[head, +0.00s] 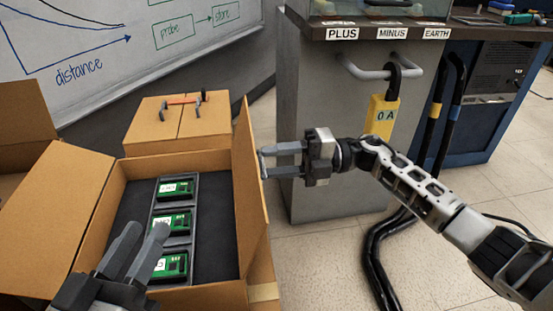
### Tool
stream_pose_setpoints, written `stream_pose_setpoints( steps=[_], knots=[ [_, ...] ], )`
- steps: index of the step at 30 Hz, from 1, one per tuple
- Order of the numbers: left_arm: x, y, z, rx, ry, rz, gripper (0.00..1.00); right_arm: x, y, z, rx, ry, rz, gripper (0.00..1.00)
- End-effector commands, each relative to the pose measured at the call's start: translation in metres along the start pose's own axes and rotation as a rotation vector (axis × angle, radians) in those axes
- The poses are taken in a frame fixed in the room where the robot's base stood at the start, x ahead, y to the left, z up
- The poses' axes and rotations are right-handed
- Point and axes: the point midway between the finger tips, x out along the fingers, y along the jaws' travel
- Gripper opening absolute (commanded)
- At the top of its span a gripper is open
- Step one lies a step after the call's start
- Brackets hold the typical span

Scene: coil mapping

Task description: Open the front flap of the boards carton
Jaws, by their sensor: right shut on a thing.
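The boards carton (222,163) stands open at the lower left, with green boards (172,222) in a dark tray inside. Its left flap (62,190) is folded outward, and its right flap (246,175) stands upright. A cardboard strip (205,295) shows along the near side; the bottom of the picture cuts it off, so I cannot tell how the front flap lies. My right gripper (264,161) is at the right flap's outer side, shut on that flap. My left gripper (150,229) is open and empty over the near left part of the carton.
Black cables (375,260) run down to the tiled floor (315,270).

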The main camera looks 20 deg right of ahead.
Motion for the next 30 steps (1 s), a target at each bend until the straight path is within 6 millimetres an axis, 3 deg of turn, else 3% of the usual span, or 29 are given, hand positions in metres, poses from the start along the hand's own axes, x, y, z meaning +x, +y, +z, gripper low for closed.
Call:
stream_pose_setpoints(
  steps=[1, 8, 21, 30],
  knots=[
    [0.0, 0.0, 0.0, 0.0, 0.0, 0.0, 0.36, 0.001, -0.008, -0.002, 0.01, 0.002, -0.015, 0.31],
    [0.0, 0.002, -0.001, -0.018, -0.017, 0.001, 0.36, -0.018, -0.007, -0.002, 0.011, 0.001, -0.016, 0.31],
    [-0.013, 0.004, 0.025, -0.18, -0.155, -0.042, 0.36, -0.121, -0.001, 0.0, 0.003, -0.002, -0.005, 0.31],
    [-0.014, 0.004, 0.028, -0.182, -0.168, -0.044, 0.36, -0.157, 0.001, 0.0, -0.002, 0.0, 0.0, 0.31]
  ],
)
